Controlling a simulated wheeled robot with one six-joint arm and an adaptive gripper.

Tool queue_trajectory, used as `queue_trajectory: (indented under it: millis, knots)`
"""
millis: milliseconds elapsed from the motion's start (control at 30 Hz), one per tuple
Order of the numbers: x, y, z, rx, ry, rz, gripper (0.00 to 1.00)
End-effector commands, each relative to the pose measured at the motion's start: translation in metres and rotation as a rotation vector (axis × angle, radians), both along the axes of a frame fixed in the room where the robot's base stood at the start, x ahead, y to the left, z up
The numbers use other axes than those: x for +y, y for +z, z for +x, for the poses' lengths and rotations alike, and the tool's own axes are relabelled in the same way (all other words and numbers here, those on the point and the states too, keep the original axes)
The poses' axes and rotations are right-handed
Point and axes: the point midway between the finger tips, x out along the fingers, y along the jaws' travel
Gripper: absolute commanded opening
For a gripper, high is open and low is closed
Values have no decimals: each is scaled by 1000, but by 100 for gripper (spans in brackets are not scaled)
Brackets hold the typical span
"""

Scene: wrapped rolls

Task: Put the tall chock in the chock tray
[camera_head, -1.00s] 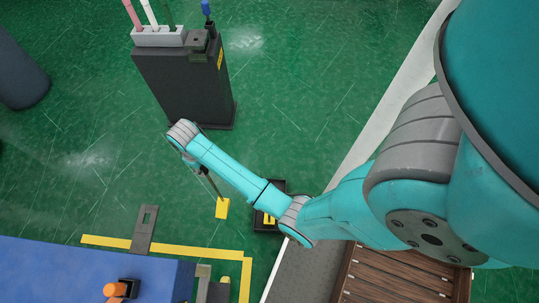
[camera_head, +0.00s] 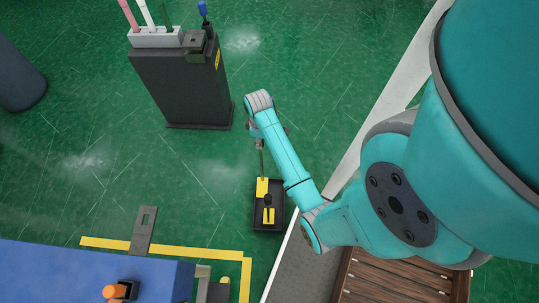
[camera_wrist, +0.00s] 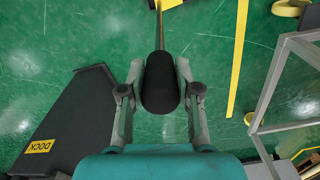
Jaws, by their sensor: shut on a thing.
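My gripper (camera_head: 259,140) is shut on the black grip of the tall chock, a yellow block (camera_head: 262,187) on a long thin rod. In the wrist view, my two fingers (camera_wrist: 160,90) close around the dark grip (camera_wrist: 160,82), and the rod runs up out of the top of the picture. The chock tray (camera_head: 278,190) is a black open box on the green floor. The held block appears over the tray's upper left part; I cannot tell its height. Another yellow chock with a black knob (camera_head: 268,216) sits in the tray's lower part.
A dark cabinet (camera_head: 180,85) with colored handles in a holder stands at upper left; it shows with a DOCK label in the wrist view (camera_wrist: 75,125). A blue surface (camera_head: 80,272) and yellow floor line (camera_head: 220,255) lie at lower left. Green floor left of the tray is clear.

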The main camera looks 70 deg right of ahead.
Motion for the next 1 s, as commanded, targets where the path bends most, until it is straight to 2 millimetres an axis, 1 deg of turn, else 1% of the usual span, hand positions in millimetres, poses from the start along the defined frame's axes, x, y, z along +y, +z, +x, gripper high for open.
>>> queue_trajectory:
  millis: [33,133,233,367,467,700,1000]
  knots:
    - [-6,0,-8,-2,-1,-1,0]
    - [-15,0,-20,-2,5,-2,0]
    - [-20,0,-28,-2,11,-2,0]
    - [-23,-3,-34,-2,15,-2,0]
    - [-24,-13,-36,0,17,1,0]
    - [-24,-47,-35,0,17,1,0]
    - [-24,-68,-35,-1,17,-1,0]
